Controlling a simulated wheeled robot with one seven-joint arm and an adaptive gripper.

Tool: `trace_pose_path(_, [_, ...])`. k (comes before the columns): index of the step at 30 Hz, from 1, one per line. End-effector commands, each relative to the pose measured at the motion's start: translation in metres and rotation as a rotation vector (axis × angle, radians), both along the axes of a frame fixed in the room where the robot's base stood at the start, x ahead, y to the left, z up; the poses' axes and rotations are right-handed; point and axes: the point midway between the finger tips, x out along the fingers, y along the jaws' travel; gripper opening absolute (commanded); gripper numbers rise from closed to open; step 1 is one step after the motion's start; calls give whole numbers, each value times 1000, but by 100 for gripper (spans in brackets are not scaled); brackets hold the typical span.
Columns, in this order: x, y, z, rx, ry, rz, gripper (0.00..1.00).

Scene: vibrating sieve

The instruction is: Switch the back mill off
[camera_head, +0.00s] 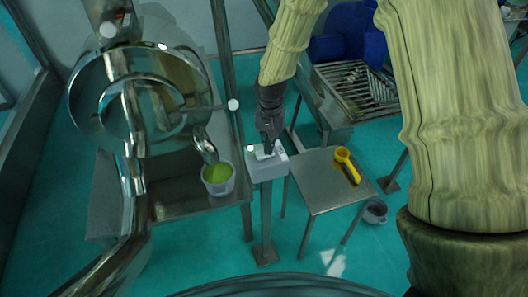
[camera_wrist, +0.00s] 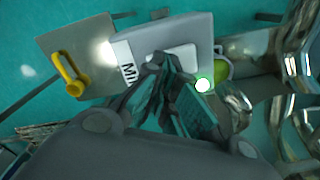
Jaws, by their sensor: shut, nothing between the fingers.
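A light grey control box (camera_head: 268,168) stands on a post between the steel machine and a small table. It shows in the wrist view (camera_wrist: 190,32) with a white label (camera_wrist: 125,62) whose lettering is partly hidden. A round, bright white light with a green rim (camera_wrist: 203,85) sits at one edge of the box; in the head view it is a pale dot (camera_head: 250,148). My gripper (camera_head: 268,148) is shut and empty, pointing down at the box top. Its fingertips (camera_wrist: 172,68) overlap a white switch plate (camera_wrist: 178,55); contact cannot be told. I cannot tell which machine is the back mill.
A shiny round steel sieve machine (camera_head: 140,98) fills the left, with a cup of green material (camera_head: 218,180) under its spout. A yellow scoop (camera_head: 347,165) lies on the small steel table (camera_head: 322,195). A grated steel unit (camera_head: 355,92) stands behind it. A grey bucket (camera_head: 375,211) is on the floor.

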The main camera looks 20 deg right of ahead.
Motion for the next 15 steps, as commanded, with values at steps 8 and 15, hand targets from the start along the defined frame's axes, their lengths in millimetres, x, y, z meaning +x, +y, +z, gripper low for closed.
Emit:
trace_pose_path(8, [0, 0, -4, 0, 0, 0, 0])
trace_pose_path(15, [0, 0, -6, 0, 0, 0, 0])
